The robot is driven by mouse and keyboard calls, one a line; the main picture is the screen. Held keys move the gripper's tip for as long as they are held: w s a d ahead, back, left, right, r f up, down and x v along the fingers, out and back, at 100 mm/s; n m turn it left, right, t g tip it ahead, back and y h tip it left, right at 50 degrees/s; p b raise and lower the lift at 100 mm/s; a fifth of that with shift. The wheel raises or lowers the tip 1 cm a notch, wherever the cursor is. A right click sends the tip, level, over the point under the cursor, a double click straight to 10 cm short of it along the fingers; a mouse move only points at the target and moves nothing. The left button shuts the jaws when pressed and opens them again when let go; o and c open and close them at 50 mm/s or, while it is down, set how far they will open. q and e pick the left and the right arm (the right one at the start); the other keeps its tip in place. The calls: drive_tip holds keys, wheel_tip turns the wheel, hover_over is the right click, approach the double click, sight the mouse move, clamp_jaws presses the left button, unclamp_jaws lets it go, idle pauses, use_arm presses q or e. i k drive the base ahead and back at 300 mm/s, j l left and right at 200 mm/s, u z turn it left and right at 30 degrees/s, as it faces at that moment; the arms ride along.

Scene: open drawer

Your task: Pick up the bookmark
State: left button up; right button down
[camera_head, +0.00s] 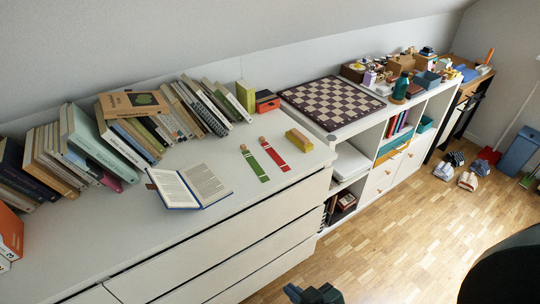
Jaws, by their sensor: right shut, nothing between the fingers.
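Two flat strips that look like bookmarks lie on the white dresser top: a green bookmark (255,164) and a red bookmark (274,155) to its right. Each has a small tan piece at its far end. An open book (195,187) with a blue cover lies to their left. My right gripper (314,292) shows dark at the bottom edge, in front of the dresser and well below the bookmarks. It is shut and empty, and partly cut off by the frame. My left gripper is not in view.
A row of books (130,138) lines the dresser's back. A yellow block (299,140) lies right of the red bookmark. A chessboard (332,102) lies on the white shelf unit to the right.

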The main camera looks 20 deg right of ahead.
sight(278, 159)
drive_tip(key=i+l+z, duration=0.15)
drive_tip(key=z, duration=0.2)
drive_tip(key=i+l+z, duration=0.15)
drive_tip(key=z, duration=0.2)
drive_tip(key=i+l+z, duration=0.15)
drive_tip(key=z, duration=0.2)
drive_tip(key=i, duration=0.05)
